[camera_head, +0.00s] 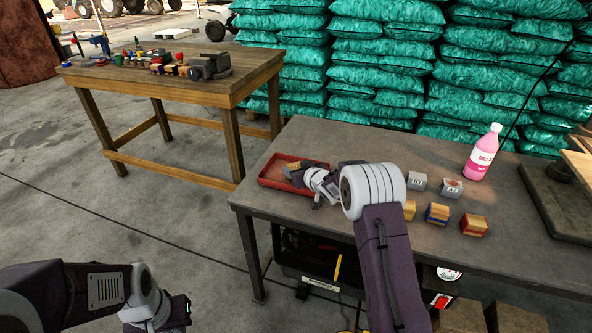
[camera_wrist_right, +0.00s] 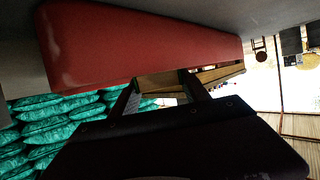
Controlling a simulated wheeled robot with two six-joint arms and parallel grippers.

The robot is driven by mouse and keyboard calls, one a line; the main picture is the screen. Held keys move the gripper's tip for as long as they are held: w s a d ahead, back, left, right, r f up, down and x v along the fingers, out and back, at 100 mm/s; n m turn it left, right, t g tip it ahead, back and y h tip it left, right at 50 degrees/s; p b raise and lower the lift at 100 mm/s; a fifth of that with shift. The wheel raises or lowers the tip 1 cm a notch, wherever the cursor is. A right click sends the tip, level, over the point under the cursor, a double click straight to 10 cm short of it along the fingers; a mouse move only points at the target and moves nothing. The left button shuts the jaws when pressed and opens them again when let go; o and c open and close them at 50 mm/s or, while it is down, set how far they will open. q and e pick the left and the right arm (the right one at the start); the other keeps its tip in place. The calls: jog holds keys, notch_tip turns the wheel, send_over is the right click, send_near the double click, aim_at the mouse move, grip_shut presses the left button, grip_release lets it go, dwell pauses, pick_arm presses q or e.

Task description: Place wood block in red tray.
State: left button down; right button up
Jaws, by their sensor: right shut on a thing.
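The red tray (camera_head: 268,183) lies on the left part of the grey table. My right gripper (camera_head: 293,171) is at the tray, over its right part. In the right wrist view, the right gripper (camera_wrist_right: 163,96) is shut on a wood block (camera_wrist_right: 157,86), with the tray's red wall (camera_wrist_right: 140,45) close by. Whether the block touches the tray floor cannot be told. Several other blocks stand right of my arm, among them a wood block (camera_head: 410,210), a blue-sided one (camera_head: 437,213) and a red-sided one (camera_head: 474,225). My left gripper (camera_head: 186,308) hangs low at the left, off the table.
A dark tray (camera_head: 560,205) lies at the right. A wooden workbench (camera_head: 190,88) with tools is behind left. Green sacks (camera_head: 380,73) are stacked behind.

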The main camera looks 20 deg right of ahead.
jog(key=o, duration=1.4)
jog(key=shift+f, duration=0.2)
jog(key=shift+r, duration=0.25)
jog(key=p+v, duration=0.2)
jog(key=v, duration=0.9)
jog(key=shift+r, duration=0.1)
jog(key=shift+s+d+r, duration=0.1)
jog(key=shift+s, duration=0.35)
